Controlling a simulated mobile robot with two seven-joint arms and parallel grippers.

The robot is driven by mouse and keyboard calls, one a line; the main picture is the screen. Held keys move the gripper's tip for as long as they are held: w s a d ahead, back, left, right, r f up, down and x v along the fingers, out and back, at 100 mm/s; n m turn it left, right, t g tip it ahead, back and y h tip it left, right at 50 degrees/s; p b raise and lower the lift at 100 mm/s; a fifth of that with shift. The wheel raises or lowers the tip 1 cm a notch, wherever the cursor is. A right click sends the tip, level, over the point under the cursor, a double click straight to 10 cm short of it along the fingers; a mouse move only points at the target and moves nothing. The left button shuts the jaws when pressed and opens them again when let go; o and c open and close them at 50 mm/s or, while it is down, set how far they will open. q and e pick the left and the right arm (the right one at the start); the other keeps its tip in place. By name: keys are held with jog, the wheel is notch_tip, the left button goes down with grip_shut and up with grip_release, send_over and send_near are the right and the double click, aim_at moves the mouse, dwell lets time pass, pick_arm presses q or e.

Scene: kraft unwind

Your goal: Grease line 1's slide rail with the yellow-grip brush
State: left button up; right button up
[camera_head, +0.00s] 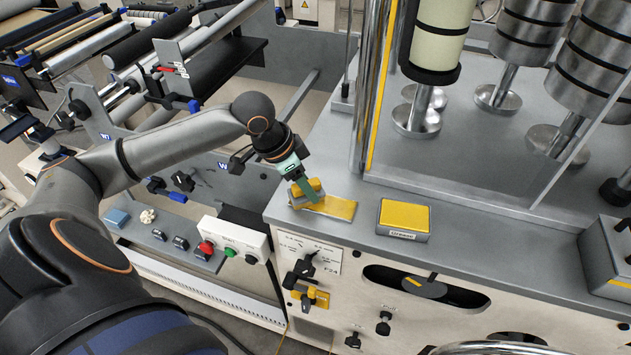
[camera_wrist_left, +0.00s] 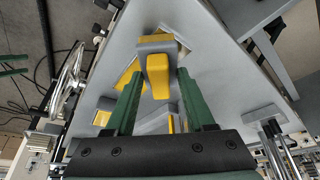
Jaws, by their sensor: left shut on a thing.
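The yellow-grip brush (camera_head: 312,184) is at the grey machine top's left corner, over a flat yellow pad (camera_head: 342,208). My left gripper (camera_head: 299,186) has its green fingers on the brush, partly hiding it. In the left wrist view, the brush (camera_wrist_left: 157,78) shows a yellow grip and a grey part between the fingertips of my left gripper (camera_wrist_left: 160,82). I cannot tell whether the brush touches the pad. A box with a yellow top and a grease label (camera_head: 404,217) sits to the right. I cannot tell which part is line 1's slide rail. My right gripper is not in view.
A tall chrome post (camera_head: 365,90) with a yellow strip rises behind the pad. A clear panel and metal rollers (camera_head: 530,40) stand behind the grease box. A control box with red and green buttons (camera_head: 233,240) sits lower left. The top between pad and box is clear.

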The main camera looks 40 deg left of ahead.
pick_arm(q)
jog(key=shift+s+a+r, duration=0.1)
jog(key=shift+s+a, duration=0.2)
jog(key=shift+a, duration=0.65)
jog(key=shift+s+a, duration=0.25)
jog(key=shift+a, duration=0.7)
jog(key=shift+w, duration=0.1)
jog(key=shift+d, duration=0.15)
jog(key=shift+w+d+f, duration=0.1)
jog(key=shift+w+d, duration=0.15)
jog(key=shift+d, duration=0.65)
jog(key=shift+w+d+f, duration=0.1)
jog(key=shift+w+d, duration=0.15)
jog(key=shift+d, duration=0.65)
jog(key=shift+w+d+r, duration=0.1)
jog(key=shift+w+d, duration=0.3)
jog(key=shift+d, duration=0.75)
jog(key=shift+w+d+r, duration=0.1)
jog(key=shift+w+d, duration=0.3)
jog(key=shift+d, duration=0.75)
jog(key=shift+w+d, duration=0.4)
jog(key=shift+d, duration=0.75)
jog(key=shift+w+d+f, duration=0.1)
jog(key=shift+w+d, duration=0.15)
jog(key=shift+d, duration=0.6)
jog(key=shift+w+d+f, duration=0.1)
jog(key=shift+w+d, duration=0.15)
jog(key=shift+d, duration=0.6)
